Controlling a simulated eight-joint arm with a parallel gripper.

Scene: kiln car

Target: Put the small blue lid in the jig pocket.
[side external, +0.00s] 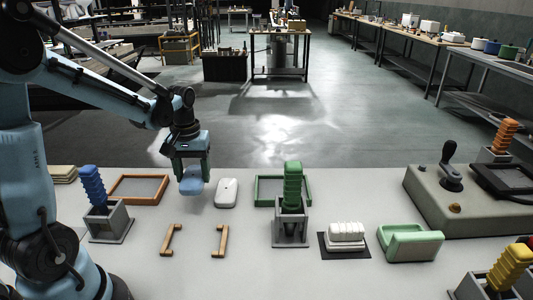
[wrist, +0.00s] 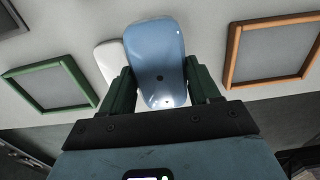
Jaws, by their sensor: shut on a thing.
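My gripper (side external: 191,168) is shut on the small blue lid (side external: 192,187) and holds it above the table, left of the white rounded piece. In the wrist view the blue lid (wrist: 156,58) is a rounded, glossy oblong with a small dark dot, between my gripper's two dark green fingers (wrist: 163,88). I cannot tell for sure which thing is the jig pocket. Two tan brackets (side external: 170,240) (side external: 220,241) stand apart on the table in front, with bare table between them. An orange-framed tray (side external: 113,197) and a green-framed tray (side external: 262,205) lie flat with grey insides.
The white rounded piece (side external: 227,193) lies close right of the lid. Grey holders with upright blue (side external: 93,188) and green (side external: 292,185) ribbed handles stand on both sides. A white ribbed block (side external: 346,234), a green cradle (side external: 411,246) and a control box (side external: 470,205) fill the right.

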